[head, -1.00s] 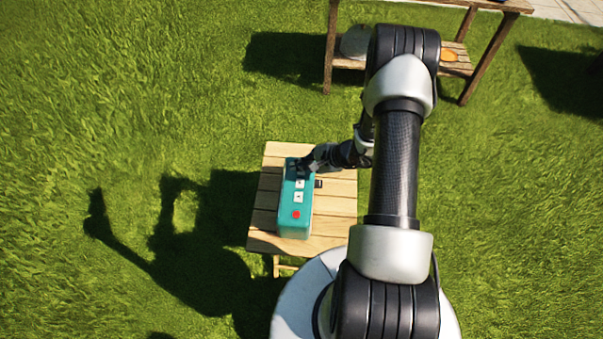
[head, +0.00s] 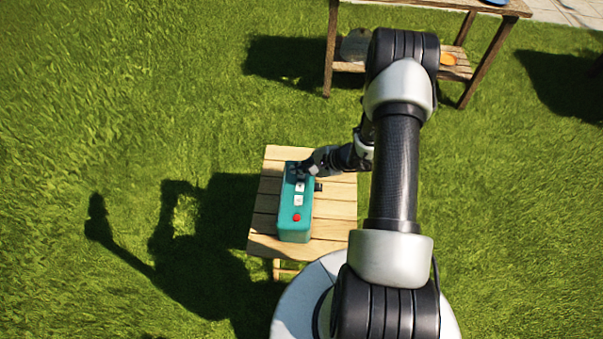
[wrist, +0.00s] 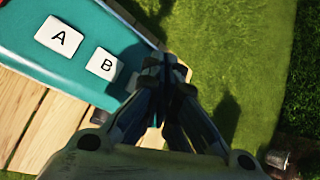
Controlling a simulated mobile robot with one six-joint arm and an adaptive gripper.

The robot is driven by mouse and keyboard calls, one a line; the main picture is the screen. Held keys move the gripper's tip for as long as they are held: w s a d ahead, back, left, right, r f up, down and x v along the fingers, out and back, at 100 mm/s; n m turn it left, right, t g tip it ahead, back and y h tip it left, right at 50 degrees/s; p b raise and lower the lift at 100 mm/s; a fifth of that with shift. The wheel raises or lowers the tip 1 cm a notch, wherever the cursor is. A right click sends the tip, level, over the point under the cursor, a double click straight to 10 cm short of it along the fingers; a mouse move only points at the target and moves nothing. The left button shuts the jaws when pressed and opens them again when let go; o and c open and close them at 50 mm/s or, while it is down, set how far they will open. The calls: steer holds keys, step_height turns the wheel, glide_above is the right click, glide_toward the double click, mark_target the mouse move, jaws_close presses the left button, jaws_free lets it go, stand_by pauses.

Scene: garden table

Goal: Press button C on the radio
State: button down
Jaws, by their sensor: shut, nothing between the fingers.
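The teal radio (head: 294,232) stands on a small wooden table (head: 335,215). A red button (head: 296,217) and two white buttons show on its top. In the wrist view the white buttons read A (wrist: 59,38) and B (wrist: 104,64). My gripper (head: 299,171) is shut and empty over the far end of the radio's top. In the wrist view its fingertips (wrist: 161,66) are just past B, in line with the row. Button C's letter is hidden by the fingers, and I cannot tell whether they touch it.
A black knob (head: 319,187) sticks out of the radio's right side. A taller wooden table (head: 480,67) with a lower shelf stands behind, holding an orange item (head: 448,59). Grass surrounds both tables. The small table's left and right boards are bare.

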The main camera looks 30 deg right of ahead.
mark_target(301, 176)
steer(key=shift+f, duration=0.15)
steer(key=shift+f+b, duration=0.3)
steer(key=shift+b, duration=0.4)
steer(key=shift+f+b, duration=0.35)
steer(key=shift+b, duration=0.15)
stand_by(0.6)
stand_by(0.3)
steer(key=shift+r+p, duration=0.3)
steer(key=shift+r, duration=0.5)
steer(key=shift+r+p, duration=1.3)
steer(key=shift+r, duration=1.2)
